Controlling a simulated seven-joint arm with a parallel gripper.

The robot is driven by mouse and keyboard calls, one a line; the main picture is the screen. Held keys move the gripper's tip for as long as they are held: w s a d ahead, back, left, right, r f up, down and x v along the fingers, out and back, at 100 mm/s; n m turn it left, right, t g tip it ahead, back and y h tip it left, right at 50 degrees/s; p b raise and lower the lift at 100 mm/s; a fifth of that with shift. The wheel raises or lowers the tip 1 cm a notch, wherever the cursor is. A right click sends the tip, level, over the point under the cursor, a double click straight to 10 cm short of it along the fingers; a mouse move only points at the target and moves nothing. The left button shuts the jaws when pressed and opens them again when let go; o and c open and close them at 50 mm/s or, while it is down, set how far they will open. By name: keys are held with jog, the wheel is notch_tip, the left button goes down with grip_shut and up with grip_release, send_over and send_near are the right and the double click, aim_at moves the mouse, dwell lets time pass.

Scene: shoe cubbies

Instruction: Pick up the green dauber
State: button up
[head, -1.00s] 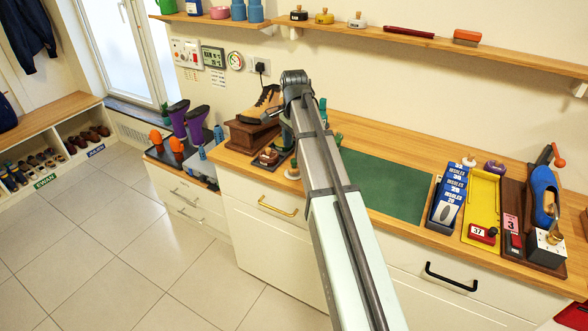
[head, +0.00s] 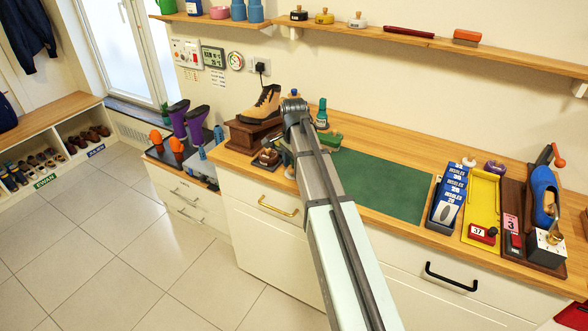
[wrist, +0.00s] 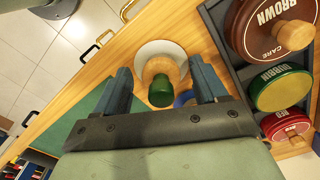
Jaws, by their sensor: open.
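The green dauber (wrist: 161,88) shows in the wrist view as a round wooden piece with a green top, over a white round base on the wooden counter. My gripper (wrist: 159,68) is open, with one blue-grey finger on each side of the dauber and a gap visible on both sides.
A dark rack with polish tins, brown (wrist: 270,28), dubbin (wrist: 282,88) and red (wrist: 286,124), stands close to the right finger. A blue round thing (wrist: 183,98) is partly hidden beside the dauber.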

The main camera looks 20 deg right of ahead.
jog(key=shift+c, duration=0.4)
jog(key=c, duration=1)
notch_tip(320, 180, up, 10)
dwell(0.3)
jog(key=o, duration=0.4)
jog(key=c, duration=0.3)
